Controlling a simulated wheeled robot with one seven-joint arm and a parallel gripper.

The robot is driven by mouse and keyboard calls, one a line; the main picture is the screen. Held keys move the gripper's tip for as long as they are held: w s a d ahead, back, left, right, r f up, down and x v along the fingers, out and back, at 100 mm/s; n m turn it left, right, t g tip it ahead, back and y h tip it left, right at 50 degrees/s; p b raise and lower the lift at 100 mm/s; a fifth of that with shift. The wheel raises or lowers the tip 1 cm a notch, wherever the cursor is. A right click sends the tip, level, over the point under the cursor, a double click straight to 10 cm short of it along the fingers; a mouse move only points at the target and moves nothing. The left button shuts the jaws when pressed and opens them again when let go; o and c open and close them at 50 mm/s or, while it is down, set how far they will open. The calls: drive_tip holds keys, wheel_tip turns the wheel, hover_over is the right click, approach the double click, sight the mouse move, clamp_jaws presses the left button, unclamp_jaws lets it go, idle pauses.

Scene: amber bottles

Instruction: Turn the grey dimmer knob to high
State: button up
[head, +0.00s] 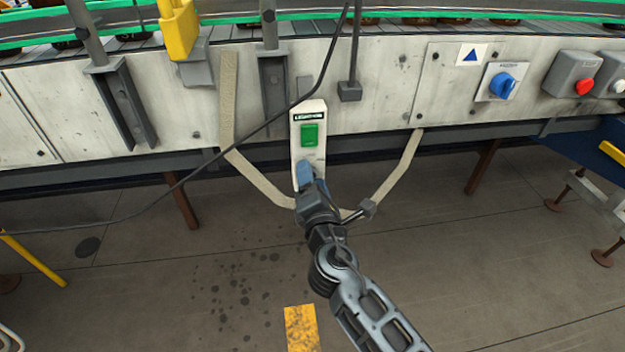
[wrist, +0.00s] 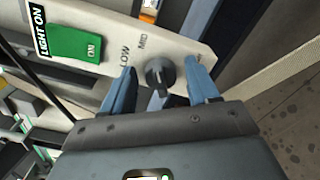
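The grey dimmer knob (wrist: 160,74) shows in the wrist view on a pale control box (wrist: 187,43), beside the printed words LOW and MID. My gripper (wrist: 159,68) is open, with one blue finger on each side of the knob and a visible gap to both. No HIGH label is visible; the right finger covers part of the panel there. I cannot tell exactly which mark the knob points at. In the head view my gripper (head: 308,174) is at the lower end of the box (head: 296,150) and hides the knob.
A green LIGHT ON switch (head: 309,135) sits above my gripper on the same box. A black cable (head: 262,127) crosses beside it. A blue rotary switch (head: 502,85) and a red button (head: 584,87) are to the right. The floor in front is mostly clear.

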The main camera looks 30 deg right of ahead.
drive_tip(key=c, duration=0.9)
drive_tip(key=shift+f+m+b, duration=0.1)
drive_tip(key=shift+m+b, duration=0.2)
drive_tip(key=shift+f+m+b, duration=0.2)
drive_tip(key=shift+m+b, duration=2.25)
drive_tip(key=shift+m, duration=0.35)
drive_tip(key=shift+f+m+b, duration=0.15)
drive_tip(key=shift+m+b, duration=2.3)
drive_tip(key=shift+m, duration=0.35)
drive_tip(key=o, duration=1)
drive_tip(key=shift+r, duration=0.1)
